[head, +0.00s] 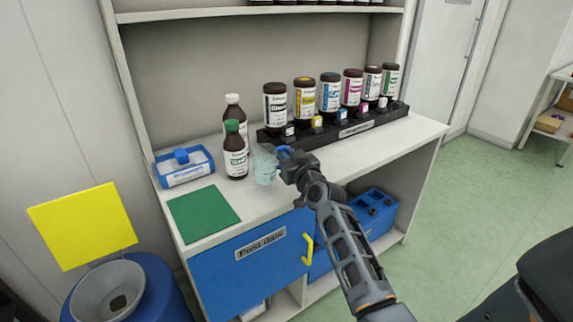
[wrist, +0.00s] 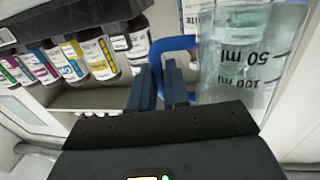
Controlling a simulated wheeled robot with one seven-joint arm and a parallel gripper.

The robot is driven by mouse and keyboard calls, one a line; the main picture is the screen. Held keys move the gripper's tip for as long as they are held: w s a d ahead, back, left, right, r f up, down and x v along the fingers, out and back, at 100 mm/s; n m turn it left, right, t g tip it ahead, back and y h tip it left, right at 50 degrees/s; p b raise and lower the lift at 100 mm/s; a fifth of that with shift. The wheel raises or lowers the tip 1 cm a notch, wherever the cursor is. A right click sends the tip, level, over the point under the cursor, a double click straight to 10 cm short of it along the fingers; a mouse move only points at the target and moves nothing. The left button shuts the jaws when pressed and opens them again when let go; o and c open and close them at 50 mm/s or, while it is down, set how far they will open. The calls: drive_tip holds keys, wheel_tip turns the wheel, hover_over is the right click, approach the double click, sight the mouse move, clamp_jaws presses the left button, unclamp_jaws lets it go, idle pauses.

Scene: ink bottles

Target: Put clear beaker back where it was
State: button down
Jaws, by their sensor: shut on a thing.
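The clear beaker (head: 264,166) is pale, see-through and tinted blue-green. In the head view it is at the counter's front, just right of the green-capped bottle. I cannot tell whether its base touches the counter. The wrist view shows the beaker (wrist: 245,75) large and upside down in the picture, with 50 ml and 100 ml marks and a blue handle (wrist: 172,43). My gripper (head: 287,160) is at the handle side, right of the beaker. Its fingers (wrist: 162,85) are shut on the handle, which they partly hide.
The white counter (head: 345,168) holds a green mat (head: 203,212), a blue tray (head: 184,167), a green-capped bottle (head: 235,155) and a white-capped bottle (head: 233,108). A black rack (head: 355,130) with several ink bottles stands behind my gripper. A blue bin (head: 150,285) stands left.

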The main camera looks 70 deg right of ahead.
drive_tip(key=shift+f+b, duration=0.6)
drive_tip(key=shift+f, duration=1.25)
drive_tip(key=shift+f, duration=0.15)
drive_tip(key=c, duration=1.1)
unclamp_jaws()
drive_tip(key=shift+r, duration=0.3)
drive_tip(key=b+v, duration=0.2)
drive_tip(key=v, duration=1)
drive_tip(key=shift+b, duration=0.4)
